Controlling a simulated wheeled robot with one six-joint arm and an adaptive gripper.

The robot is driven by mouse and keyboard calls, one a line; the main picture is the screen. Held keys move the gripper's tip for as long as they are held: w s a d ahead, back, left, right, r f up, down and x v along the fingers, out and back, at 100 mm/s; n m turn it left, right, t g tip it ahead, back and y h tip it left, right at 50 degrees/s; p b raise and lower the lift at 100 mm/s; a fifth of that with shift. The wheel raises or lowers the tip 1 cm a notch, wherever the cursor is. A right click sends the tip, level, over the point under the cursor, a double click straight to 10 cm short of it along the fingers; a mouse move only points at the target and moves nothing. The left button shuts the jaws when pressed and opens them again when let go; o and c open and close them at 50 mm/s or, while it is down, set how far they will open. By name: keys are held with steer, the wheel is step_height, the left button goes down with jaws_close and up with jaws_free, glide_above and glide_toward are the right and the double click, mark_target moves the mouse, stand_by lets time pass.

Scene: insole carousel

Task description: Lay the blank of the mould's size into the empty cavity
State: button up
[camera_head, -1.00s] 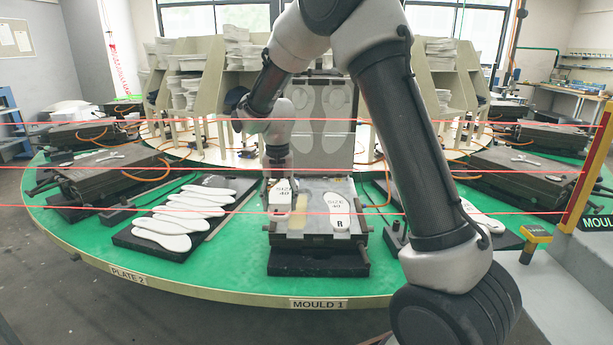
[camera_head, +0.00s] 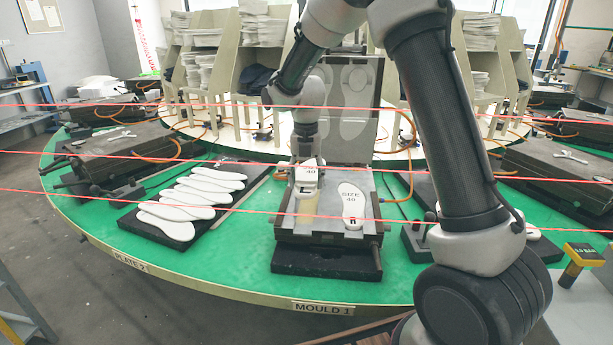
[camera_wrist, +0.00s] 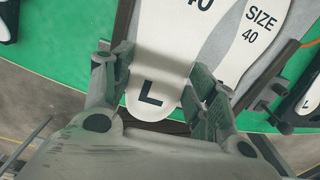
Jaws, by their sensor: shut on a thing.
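My gripper (camera_head: 303,172) is shut on a white insole blank (camera_head: 309,181) marked 40, over the left half of the open mould (camera_head: 325,234). In the wrist view my gripper (camera_wrist: 160,88) has a finger on each side of the blank's end, which is marked L (camera_wrist: 150,98). The left cavity (camera_head: 306,208) shows as a tan patch below the blank and is partly hidden by it. I cannot tell how high the blank is above it. A blank marked SIZE 40 and R (camera_head: 352,205) lies in the right cavity; it also shows in the wrist view (camera_wrist: 254,40).
The mould's lid (camera_head: 350,105) stands upright behind it. A dark plate (camera_head: 180,228) with several white blanks lies to the left on the green carousel (camera_head: 235,262). Another mould (camera_head: 122,155) stands further left. Red beam lines cross the foreground. A yellow-topped device (camera_head: 583,253) stands right.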

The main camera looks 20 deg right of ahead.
mark_target(306, 213)
steer(key=shift+f, duration=4.15)
steer(key=shift+s+f, duration=0.15)
steer(key=shift+f, duration=0.05)
steer(key=shift+f, duration=0.1)
steer(key=shift+s, duration=0.1)
steer(key=shift+f, duration=0.1)
steer(key=shift+c, duration=0.8)
steer(key=o, duration=1.4)
steer(key=shift+f, duration=0.1)
steer(key=shift+c, duration=0.2)
steer(key=shift+w+r, duration=0.25)
